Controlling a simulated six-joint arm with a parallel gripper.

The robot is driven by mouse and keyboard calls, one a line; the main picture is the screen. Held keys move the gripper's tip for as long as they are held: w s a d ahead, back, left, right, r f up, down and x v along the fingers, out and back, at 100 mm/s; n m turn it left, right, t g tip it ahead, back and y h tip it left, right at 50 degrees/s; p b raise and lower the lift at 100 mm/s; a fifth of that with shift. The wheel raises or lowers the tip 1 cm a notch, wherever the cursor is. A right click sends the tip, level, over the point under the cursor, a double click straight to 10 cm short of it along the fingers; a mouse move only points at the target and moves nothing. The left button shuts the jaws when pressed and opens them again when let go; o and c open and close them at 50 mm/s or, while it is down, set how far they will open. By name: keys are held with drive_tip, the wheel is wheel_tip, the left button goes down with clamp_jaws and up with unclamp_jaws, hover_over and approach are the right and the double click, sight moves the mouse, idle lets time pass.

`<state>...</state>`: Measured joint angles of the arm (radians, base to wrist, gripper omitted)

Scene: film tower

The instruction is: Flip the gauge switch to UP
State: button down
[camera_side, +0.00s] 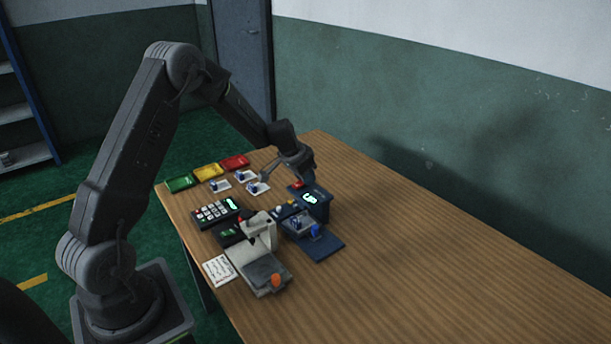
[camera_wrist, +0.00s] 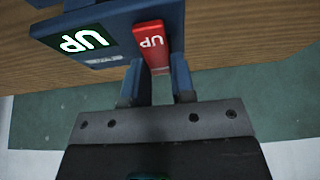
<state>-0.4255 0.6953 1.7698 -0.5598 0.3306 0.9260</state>
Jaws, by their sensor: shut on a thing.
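The gauge switch is a red lever (camera_wrist: 152,42) marked UP on the side of a dark blue gauge box (camera_wrist: 112,18) in the wrist view. A lit screen (camera_wrist: 76,41) on that box also reads UP, upside down in the picture. My gripper (camera_wrist: 157,78) has its two fingers on either side of the red lever and is shut on it. In the side view my gripper (camera_side: 303,172) is at the back of the gauge box (camera_side: 318,210). A small red part of the lever (camera_side: 297,185) shows there beneath the fingers.
The table's right side is clear.

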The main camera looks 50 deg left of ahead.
idle(0.3)
drive_tip(key=c, duration=1)
unclamp_jaws()
drive_tip(key=shift+o, duration=0.2)
drive_tip(key=shift+r, duration=0.15)
drive_tip(key=v, duration=1.3)
drive_tip(key=shift+s+r, duration=0.2)
drive_tip(key=shift+s, duration=0.1)
drive_tip(key=s+d+r, duration=0.5)
drive_tip(key=s+d, duration=0.3)
drive_tip(key=d, duration=0.1)
drive_tip(key=s+d+r, duration=0.5)
drive_tip(key=s+d, duration=0.6)
drive_tip(key=s, duration=0.6)
drive_tip(key=shift+s+d+f+t, duration=0.2)
drive_tip(key=shift+d+f+t, duration=0.05)
drive_tip(key=shift+f+t, duration=0.2)
